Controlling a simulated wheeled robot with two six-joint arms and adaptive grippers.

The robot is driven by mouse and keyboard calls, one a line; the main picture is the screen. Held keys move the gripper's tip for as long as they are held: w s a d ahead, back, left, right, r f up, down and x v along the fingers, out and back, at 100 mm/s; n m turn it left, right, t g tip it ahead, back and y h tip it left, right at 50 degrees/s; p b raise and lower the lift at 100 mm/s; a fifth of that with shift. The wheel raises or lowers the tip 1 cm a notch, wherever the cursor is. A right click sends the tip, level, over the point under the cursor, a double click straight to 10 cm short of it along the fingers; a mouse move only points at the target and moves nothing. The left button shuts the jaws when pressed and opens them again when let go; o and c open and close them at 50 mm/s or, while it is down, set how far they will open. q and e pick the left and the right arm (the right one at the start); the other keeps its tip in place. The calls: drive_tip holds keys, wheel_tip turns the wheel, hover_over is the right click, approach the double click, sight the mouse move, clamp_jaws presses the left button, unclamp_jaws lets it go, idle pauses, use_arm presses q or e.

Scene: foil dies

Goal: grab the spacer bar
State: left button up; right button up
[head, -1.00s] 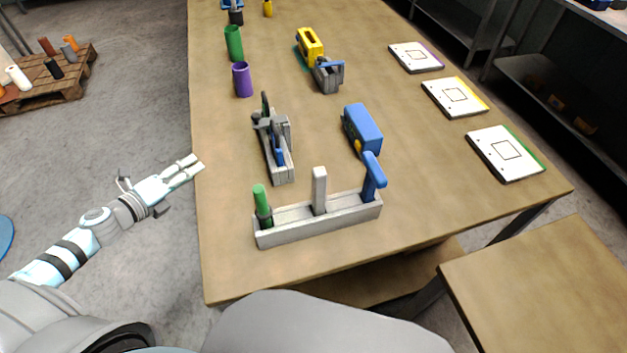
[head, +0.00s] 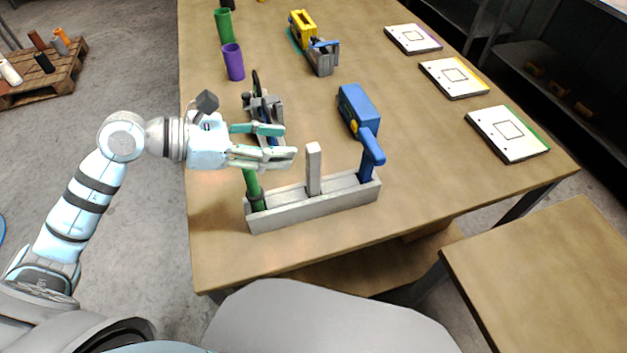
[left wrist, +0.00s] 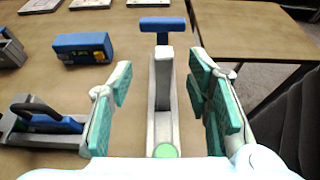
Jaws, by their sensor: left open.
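The grey spacer bar (head: 313,168) stands upright in the middle of a long grey holder (head: 338,202). In the left wrist view the bar (left wrist: 163,66) shows ahead, between the lines of my fingers. My left gripper (head: 284,143) is open and empty above the holder's left part. Its fingertips are just left of the bar in the head view. In the left wrist view, the fingers (left wrist: 160,75) show on either side of the holder. My right gripper is not in view.
A green-handled tool (head: 253,188) stands in the holder's left end, under my left gripper. A blue-handled tool (head: 370,158) stands at its right end. A grey fixture (head: 262,105), partly hidden by my gripper, and a blue box (head: 358,108) stand behind. Table space right of the holder is clear.

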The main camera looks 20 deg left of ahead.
sight(307, 148)
use_arm(q)
drive_tip(key=p+x, duration=0.1)
drive_tip(key=x, duration=0.5)
drive_tip(key=shift+d+f, duration=0.2)
drive_tip(key=shift+d, duration=0.05)
drive_tip(key=shift+s+a, duration=0.1)
clamp_jaws()
